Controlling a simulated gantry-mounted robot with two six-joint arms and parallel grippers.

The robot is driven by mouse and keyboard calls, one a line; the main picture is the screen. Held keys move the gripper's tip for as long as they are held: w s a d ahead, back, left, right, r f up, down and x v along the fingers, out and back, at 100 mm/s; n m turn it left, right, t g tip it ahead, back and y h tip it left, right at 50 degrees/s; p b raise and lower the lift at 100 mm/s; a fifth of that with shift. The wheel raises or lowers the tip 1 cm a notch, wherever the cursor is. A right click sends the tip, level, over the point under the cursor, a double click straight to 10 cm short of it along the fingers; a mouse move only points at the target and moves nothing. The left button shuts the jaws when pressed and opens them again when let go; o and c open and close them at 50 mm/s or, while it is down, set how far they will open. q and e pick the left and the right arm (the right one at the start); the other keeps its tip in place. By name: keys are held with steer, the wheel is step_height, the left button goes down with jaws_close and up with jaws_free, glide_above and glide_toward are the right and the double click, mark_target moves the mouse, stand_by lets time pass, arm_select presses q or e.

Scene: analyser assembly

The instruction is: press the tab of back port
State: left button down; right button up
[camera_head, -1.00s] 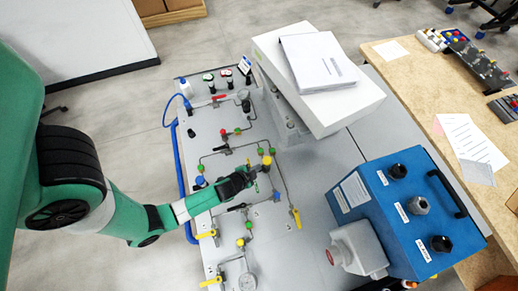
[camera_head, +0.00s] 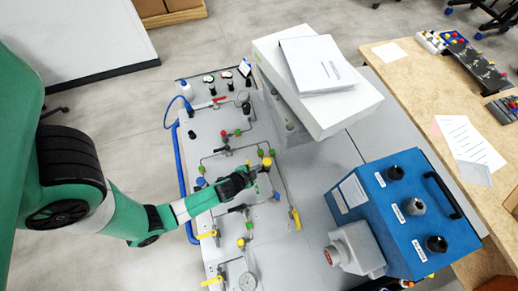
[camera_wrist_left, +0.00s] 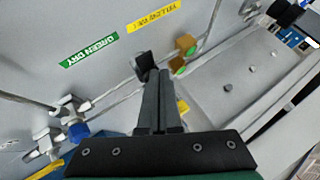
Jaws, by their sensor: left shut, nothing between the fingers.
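My left gripper (camera_head: 259,169) is over the grey panel (camera_head: 212,130), near a yellow fitting (camera_head: 267,162) on the pipework. In the left wrist view the dark fingers of my left gripper (camera_wrist_left: 158,82) are together and empty. Their tips are close to a black part (camera_wrist_left: 145,64) by a thin pipe; I cannot tell whether they touch. An orange-yellow block (camera_wrist_left: 185,43) with a green fitting (camera_wrist_left: 178,65) is right of the tips. I cannot pick out which part is the back port's tab. My right gripper is in neither view.
Several valves and pipes stand up from the panel. A white box (camera_head: 345,105) with papers on top stands at the back. A blue box (camera_head: 345,218) with black knobs stands at the right. A wooden table (camera_head: 420,85) is beyond.

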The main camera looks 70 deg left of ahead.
arm_select(q)
steer(key=shift+r, duration=0.15)
step_height(320, 180, up, 5)
steer(key=p, duration=0.5)
stand_by(0.3)
